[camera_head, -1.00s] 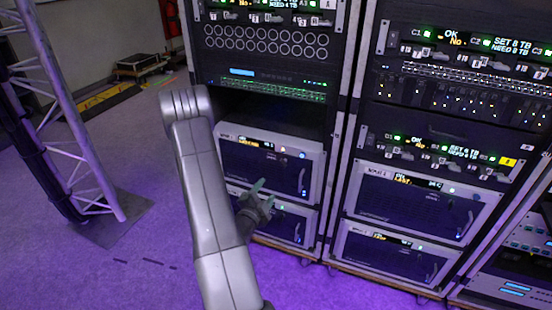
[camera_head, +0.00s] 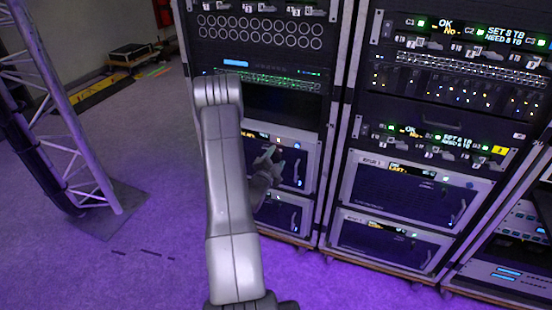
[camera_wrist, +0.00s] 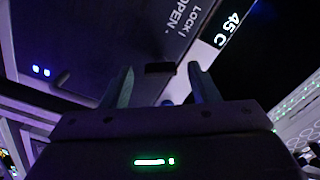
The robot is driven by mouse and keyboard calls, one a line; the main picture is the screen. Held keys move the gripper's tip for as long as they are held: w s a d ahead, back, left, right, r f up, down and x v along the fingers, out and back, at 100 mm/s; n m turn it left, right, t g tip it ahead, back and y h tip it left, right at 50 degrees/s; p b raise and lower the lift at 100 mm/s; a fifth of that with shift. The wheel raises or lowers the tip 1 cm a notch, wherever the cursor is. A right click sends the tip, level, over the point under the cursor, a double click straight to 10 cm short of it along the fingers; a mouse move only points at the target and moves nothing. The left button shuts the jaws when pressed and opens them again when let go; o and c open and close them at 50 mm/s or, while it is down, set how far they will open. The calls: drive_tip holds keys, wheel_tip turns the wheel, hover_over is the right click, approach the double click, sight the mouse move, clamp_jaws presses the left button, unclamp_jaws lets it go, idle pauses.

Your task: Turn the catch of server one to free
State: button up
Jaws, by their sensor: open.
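A silver-framed server unit (camera_head: 308,150) sits in the left rack, second from the bottom. In the wrist view my gripper (camera_wrist: 160,88) is open, with a finger on each side. A small dark block (camera_wrist: 160,68), perhaps the catch, shows between the fingertips; I cannot tell whether they touch it. The server's number is not legible.
A similar unit (camera_head: 280,213) sits below, partly behind my arm. The right rack (camera_head: 340,130) stands close beside, with two more silver-framed units (camera_head: 415,192). A truss upright (camera_head: 75,150) stands at the left.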

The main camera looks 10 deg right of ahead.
drive_tip(key=shift+w+d, duration=0.1)
drive_tip(key=c, duration=1)
drive_tip(key=shift+f+n+b, duration=0.15)
drive_tip(key=shift+n+b, duration=0.15)
drive_tip(key=shift+b, duration=0.3)
drive_tip(key=shift+n+b, duration=4)
drive_tip(key=shift+n, duration=1.5)
drive_tip(key=o, duration=1)
